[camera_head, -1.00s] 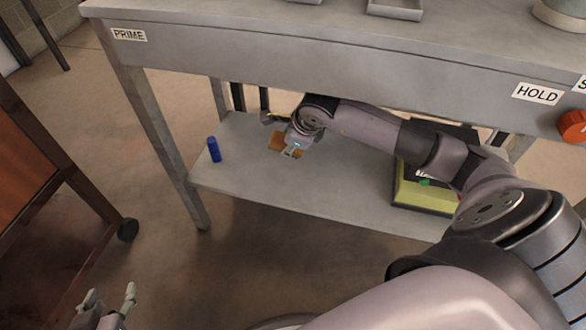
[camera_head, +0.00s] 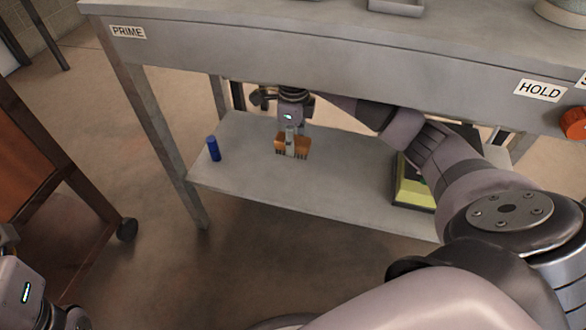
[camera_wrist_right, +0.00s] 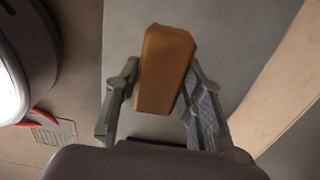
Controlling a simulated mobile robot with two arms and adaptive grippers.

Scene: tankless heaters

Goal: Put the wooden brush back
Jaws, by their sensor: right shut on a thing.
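The wooden brush (camera_head: 302,147) is an orange-brown block with dark bristles pointing down in the head view. My right gripper (camera_head: 290,145) reaches in under the table top and is shut on the brush, over the lower shelf (camera_head: 250,185). I cannot tell whether the bristles touch the shelf. In the right wrist view the brush's wooden block (camera_wrist_right: 165,70) sits between the two fingers of my right gripper (camera_wrist_right: 160,95). Part of my left arm shows at the lower left of the head view, with its fingertips out of sight.
A blue cylinder (camera_head: 213,149) stands on the shelf left of the brush. A yellow-green box with a dark base (camera_head: 412,190) is at the shelf's right, partly behind my right arm. The table's front edge (camera_head: 330,75) overhangs the shelf. The shelf between brush and box is clear.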

